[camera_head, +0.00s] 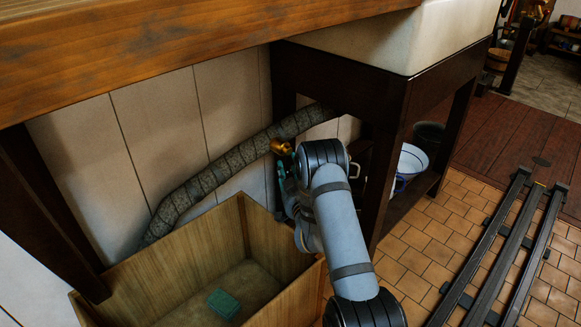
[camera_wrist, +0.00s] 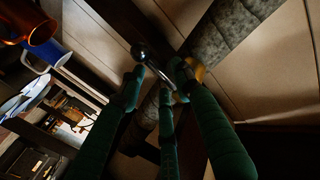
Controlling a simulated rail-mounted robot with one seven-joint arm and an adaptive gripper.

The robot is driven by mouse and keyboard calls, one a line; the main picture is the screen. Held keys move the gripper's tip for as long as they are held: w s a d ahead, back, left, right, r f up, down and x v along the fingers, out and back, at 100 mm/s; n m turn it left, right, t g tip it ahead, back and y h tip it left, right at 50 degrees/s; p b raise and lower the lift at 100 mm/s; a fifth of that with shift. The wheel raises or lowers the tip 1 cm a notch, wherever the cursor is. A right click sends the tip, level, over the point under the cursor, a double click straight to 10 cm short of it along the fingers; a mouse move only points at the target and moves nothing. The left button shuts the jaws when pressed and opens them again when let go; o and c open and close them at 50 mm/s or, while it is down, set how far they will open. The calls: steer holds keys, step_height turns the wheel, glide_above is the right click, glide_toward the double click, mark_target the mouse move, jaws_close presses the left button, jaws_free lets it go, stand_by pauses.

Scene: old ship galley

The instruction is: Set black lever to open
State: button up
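A dark, shiny lever with a round knob (camera_wrist: 139,52) shows in the wrist view, its thin rod slanting down to the right toward a brass fitting (camera_wrist: 198,72). I take it for the black lever. In the head view the brass fitting (camera_head: 281,147) sits at the grey wrapped pipe (camera_head: 215,172), and my arm hides the lever. My gripper (camera_wrist: 158,74) has green fingers spread apart, with the lever's rod between their tips. I cannot tell whether any finger touches it. In the head view my gripper (camera_head: 287,188) is mostly hidden behind my wrist.
An open wooden crate (camera_head: 190,255) with a green block (camera_head: 223,303) inside stands below my gripper. A dark wooden stand (camera_head: 392,110) carries a white basin (camera_head: 400,40) to the right. A white-blue bucket (camera_head: 411,160) is on its lower shelf. A wooden counter (camera_head: 160,45) overhangs the left.

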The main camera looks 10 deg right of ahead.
jaws_close()
stand_by(0.7)
